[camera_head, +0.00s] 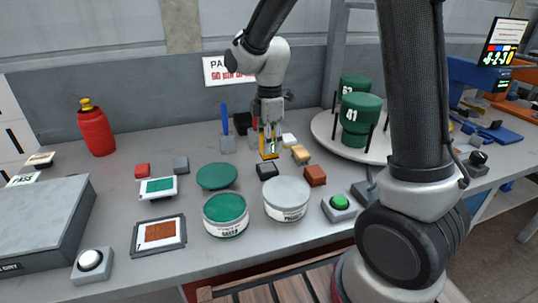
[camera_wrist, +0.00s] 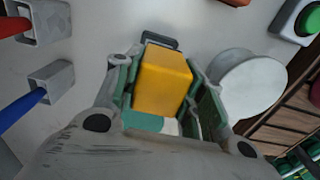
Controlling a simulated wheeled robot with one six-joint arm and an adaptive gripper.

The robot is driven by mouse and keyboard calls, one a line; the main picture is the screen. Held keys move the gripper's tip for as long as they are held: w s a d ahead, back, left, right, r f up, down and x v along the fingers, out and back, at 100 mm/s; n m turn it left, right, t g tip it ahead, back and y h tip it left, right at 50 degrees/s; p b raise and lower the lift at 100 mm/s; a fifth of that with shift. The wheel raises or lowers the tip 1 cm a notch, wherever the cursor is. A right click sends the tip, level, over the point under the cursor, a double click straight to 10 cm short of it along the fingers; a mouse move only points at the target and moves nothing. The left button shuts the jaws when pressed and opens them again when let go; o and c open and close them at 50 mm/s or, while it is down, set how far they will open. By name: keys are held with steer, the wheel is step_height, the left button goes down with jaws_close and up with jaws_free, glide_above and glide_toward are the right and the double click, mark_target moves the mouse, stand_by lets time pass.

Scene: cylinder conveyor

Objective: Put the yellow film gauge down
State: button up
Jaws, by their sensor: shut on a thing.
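The yellow film gauge (camera_head: 269,154) is held in my gripper (camera_head: 271,136) above the back middle of the grey table. In the wrist view the gauge (camera_wrist: 164,76) is a yellow block between the two green-lined fingers of my gripper (camera_wrist: 165,72), which is shut on it. In the head view its lower end hangs close to the tabletop, near a dark block (camera_head: 267,169) and tan blocks (camera_head: 300,154). I cannot tell whether it touches the table.
A green lid (camera_head: 217,177), a green tin (camera_head: 225,214) and a grey tin (camera_head: 286,198) stand in front. A blue-handled tool (camera_head: 225,120) stands in a holder behind. A turntable (camera_head: 325,126) with green cans is at right. A green button (camera_head: 340,202) is front right.

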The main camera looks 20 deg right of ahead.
steer(key=shift+f, duration=2.1)
steer(key=shift+f, duration=0.1)
steer(key=o, duration=0.9)
